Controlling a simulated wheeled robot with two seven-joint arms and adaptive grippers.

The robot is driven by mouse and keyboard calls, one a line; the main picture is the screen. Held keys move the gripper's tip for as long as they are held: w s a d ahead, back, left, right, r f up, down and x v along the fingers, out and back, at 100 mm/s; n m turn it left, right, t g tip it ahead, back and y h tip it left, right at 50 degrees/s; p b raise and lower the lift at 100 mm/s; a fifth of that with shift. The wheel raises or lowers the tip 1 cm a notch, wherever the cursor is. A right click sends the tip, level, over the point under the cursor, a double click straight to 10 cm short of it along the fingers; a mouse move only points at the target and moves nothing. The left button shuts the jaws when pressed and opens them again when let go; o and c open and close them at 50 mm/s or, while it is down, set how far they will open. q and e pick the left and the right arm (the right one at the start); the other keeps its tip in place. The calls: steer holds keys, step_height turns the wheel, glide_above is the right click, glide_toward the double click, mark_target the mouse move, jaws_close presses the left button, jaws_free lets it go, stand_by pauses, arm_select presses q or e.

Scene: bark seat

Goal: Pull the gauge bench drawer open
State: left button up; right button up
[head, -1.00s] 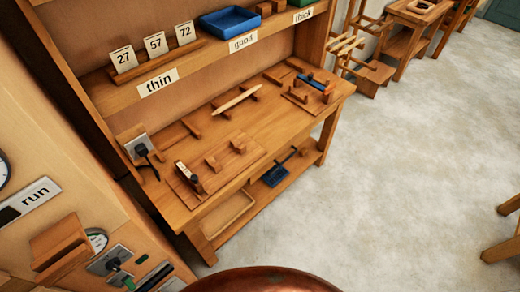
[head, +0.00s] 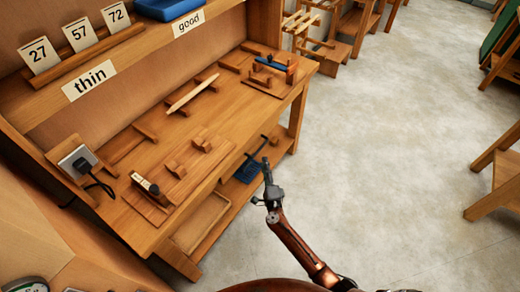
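The wooden gauge bench (head: 224,121) runs from lower left to upper right in the head view. I cannot make out a drawer front or handle under its top; the steep view hides most of the front face. My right gripper (head: 266,166) is in front of the bench's front edge, over the floor side, apart from the bench as far as I can tell. It is small and dark, and its finger opening is unclear. Nothing shows held in it. My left gripper is not in view.
On the bench are a gauge block board (head: 172,178), a pale stick (head: 192,94) and a plug with a cable (head: 82,164). Below are a shallow wooden tray (head: 200,225) and a blue dustpan (head: 248,170). A stool (head: 500,180) stands right. The floor between is clear.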

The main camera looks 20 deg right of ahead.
mark_target(261, 147)
steer(key=shift+m, duration=0.5)
steer(key=w, duration=0.2)
steer(key=w+r+b, duration=0.1)
steer(key=w, duration=0.2)
steer(key=w+r, duration=0.1)
steer(key=w, duration=0.1)
steer(key=shift+w+d+r+b, duration=0.1)
steer(key=shift+w+d+b, duration=0.15)
steer(key=shift+d+b, duration=0.15)
steer(key=shift+w+r, duration=0.15)
steer(key=shift+w, duration=0.25)
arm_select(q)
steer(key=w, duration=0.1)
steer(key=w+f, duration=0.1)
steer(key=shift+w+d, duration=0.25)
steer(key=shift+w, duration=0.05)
arm_select(e)
jaws_close()
